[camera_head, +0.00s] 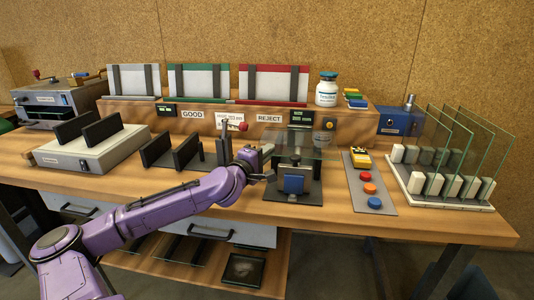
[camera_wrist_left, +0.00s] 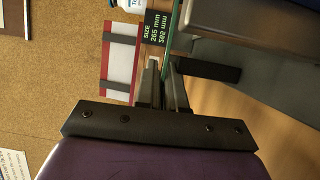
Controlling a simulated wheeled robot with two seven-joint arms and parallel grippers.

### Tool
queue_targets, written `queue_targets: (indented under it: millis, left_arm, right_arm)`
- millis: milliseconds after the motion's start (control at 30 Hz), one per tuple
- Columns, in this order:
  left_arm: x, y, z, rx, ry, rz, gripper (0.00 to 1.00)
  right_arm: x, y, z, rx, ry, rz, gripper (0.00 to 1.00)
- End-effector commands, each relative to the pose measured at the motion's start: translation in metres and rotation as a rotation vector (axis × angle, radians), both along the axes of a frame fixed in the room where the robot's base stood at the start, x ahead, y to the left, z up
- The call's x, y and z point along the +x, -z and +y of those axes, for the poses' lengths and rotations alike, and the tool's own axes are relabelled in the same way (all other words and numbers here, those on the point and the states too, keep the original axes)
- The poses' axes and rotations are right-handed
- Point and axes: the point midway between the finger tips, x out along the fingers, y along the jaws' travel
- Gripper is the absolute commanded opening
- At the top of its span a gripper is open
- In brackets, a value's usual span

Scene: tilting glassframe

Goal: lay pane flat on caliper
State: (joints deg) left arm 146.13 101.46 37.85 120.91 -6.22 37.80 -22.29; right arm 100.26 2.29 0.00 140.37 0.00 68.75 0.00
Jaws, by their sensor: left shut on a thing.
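The pane (camera_head: 312,146) is a clear sheet with faint edges, lying roughly level over the caliper (camera_head: 301,195) in the head view. The caliper is a dark stand with a small green display and a blue block in front. I cannot tell whether the pane touches its supports. My left gripper (camera_head: 266,168) is at the caliper's left side, shut on the pane's near-left edge. In the left wrist view, the pane shows edge-on as a thin green line (camera_wrist_left: 172,25) running to the fingertips (camera_wrist_left: 165,68). My right gripper is out of view.
A rack of upright panes (camera_head: 440,205) stands at the right. A button panel (camera_head: 371,204) lies between it and the caliper. Black slotted holders (camera_head: 172,153) stand left of the gripper. GOOD and REJECT bins (camera_head: 273,83) are behind.

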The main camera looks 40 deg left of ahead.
Motion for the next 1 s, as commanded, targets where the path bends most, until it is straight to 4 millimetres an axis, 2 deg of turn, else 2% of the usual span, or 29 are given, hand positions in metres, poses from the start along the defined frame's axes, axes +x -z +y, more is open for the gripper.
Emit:
queue_targets:
  millis: [33, 133, 167, 433, 533, 667, 700, 800, 1000]
  left_arm:
    - [0.000, 0.012, -0.002, -0.008, 0.005, 0.020, 0.00]
    - [0.000, 0.012, -0.003, -0.009, 0.005, 0.022, 0.35]
    - [0.000, 0.012, -0.003, -0.009, 0.005, 0.022, 0.36]
    - [-0.001, 0.015, -0.003, -0.013, 0.006, 0.026, 0.36]
    - [-0.007, 0.015, -0.005, -0.017, 0.007, 0.026, 0.35]
    - [-0.031, 0.012, -0.005, -0.019, 0.001, 0.022, 0.35]
    - [-0.041, 0.012, -0.007, -0.020, 0.000, 0.022, 0.38]
    - [-0.066, 0.009, -0.010, -0.014, -0.001, 0.015, 0.38]
    - [-0.097, 0.004, -0.017, -0.006, 0.003, 0.002, 0.38]
  right_arm:
    - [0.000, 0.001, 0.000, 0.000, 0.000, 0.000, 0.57]
    - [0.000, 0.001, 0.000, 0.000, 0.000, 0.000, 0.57]
    - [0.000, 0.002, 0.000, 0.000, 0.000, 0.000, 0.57]
    - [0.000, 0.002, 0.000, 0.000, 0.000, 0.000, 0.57]
    - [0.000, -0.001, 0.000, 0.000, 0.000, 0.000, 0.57]
    - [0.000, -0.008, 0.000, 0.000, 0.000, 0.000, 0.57]
    - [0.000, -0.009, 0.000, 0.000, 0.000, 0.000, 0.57]
    - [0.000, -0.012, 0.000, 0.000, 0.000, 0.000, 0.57]
    - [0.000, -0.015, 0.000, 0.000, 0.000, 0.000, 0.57]
